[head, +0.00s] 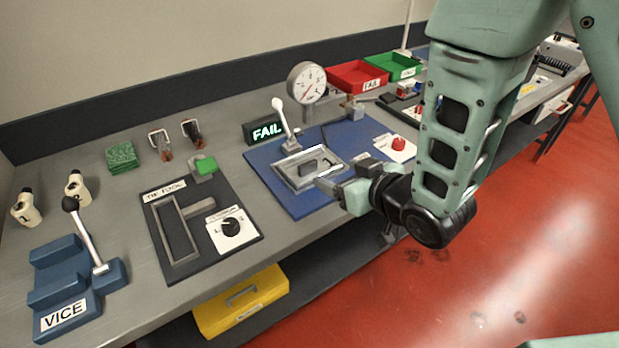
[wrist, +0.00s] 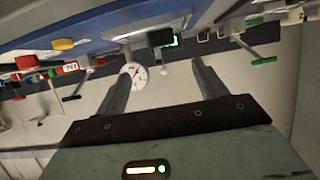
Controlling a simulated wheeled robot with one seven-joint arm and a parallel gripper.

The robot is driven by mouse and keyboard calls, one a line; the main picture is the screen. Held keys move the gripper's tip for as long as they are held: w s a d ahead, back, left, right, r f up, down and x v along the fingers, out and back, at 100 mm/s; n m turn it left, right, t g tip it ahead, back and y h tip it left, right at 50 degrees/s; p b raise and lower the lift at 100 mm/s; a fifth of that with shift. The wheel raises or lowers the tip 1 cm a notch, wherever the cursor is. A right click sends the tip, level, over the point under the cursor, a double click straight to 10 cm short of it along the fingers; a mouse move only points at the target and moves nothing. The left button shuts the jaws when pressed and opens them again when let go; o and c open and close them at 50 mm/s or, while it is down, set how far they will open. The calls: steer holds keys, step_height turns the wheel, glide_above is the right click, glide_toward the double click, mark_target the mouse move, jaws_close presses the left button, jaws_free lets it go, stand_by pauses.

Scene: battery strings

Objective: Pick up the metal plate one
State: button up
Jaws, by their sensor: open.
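A grey metal plate-like piece (head: 310,168) lies inside a pale rectangular frame (head: 288,180) on the blue board (head: 262,160). I cannot read a number on it, so I cannot tell for sure that it is metal plate one. My gripper (head: 326,178) is just at the right side of this frame in the head view and hides part of it. In the wrist view my gripper (wrist: 160,82) has its two fingers wide apart with nothing between them. The wrist view is tilted, and the plate is not clear there.
A dial gauge (head: 306,83), a lever (head: 284,118) and a lit FAIL sign (head: 265,130) stand behind the frame. A red bin (head: 357,76) and a green bin (head: 398,66) are farther back. A blue vice (head: 70,275) is at left.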

mark_target(308, 162)
steer(key=x, duration=0.4)
steer(key=shift+w+a+f+p, duration=0.15)
steer(key=shift+w+p, duration=0.15)
steer(key=shift+x, duration=2.75)
steer(key=shift+s+a, duration=0.2)
steer(key=c, duration=1.3)
steer(key=shift+c, duration=0.2)
